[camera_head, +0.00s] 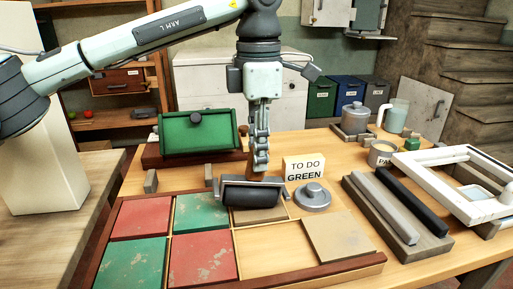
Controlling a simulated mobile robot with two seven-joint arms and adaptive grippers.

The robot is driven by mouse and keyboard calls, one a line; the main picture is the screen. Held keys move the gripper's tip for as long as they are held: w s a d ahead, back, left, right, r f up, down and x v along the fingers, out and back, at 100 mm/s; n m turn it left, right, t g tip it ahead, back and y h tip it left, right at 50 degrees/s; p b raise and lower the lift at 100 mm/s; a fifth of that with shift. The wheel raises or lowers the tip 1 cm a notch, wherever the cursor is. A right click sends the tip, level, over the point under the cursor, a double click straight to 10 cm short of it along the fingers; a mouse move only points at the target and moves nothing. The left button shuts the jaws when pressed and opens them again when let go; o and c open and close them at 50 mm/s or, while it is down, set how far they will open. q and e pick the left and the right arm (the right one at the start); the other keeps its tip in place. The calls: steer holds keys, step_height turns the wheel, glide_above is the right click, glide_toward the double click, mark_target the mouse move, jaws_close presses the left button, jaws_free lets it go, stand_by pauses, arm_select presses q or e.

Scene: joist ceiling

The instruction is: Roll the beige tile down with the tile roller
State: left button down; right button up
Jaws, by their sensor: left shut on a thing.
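My left gripper (258,150) points down and is shut on the upright handle of the tile roller. The tile roller (252,194) has a dark, wide cylinder and sits at the back of the tile tray (322,274). One beige tile (266,214) lies in the tray's back row, right of a green tile; the roller is over its rear part and hides some of it. Whether the roller touches it I cannot tell. Another beige tile (340,238) lies at the tray's right end. My right gripper is not in view.
Red tiles (203,257) and green tiles (202,212) fill the tray's left; one front cell (270,250) is bare. A grey lidded disc (313,197) and a "TO DO GREEN" sign (304,169) stand behind.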

arm_select(q)
steer(key=shift+s+d, duration=0.1)
steer(key=shift+s, duration=0.65)
steer(key=shift+w+a+p, duration=0.55)
steer(key=shift+w+p, duration=0.4)
steer(key=shift+w, duration=1.9)
steer(key=shift+s+d+b, duration=0.2)
steer(key=shift+s+b, duration=0.25)
steer(key=shift+s, duration=0.6)
steer(key=shift+s+d+b, duration=0.2)
steer(key=shift+s+b, duration=0.2)
steer(key=shift+s, duration=0.65)
steer(key=shift+s+d+r, duration=0.1)
steer(key=shift+s+d, duration=0.05)
steer(key=shift+s, duration=0.65)
steer(key=shift+w+a, duration=0.15)
steer(key=shift+w, duration=0.6)
steer(key=shift+w+a, duration=0.1)
steer(key=shift+w, duration=0.65)
steer(key=shift+f+p, duration=0.2)
steer(key=shift+p, duration=0.15)
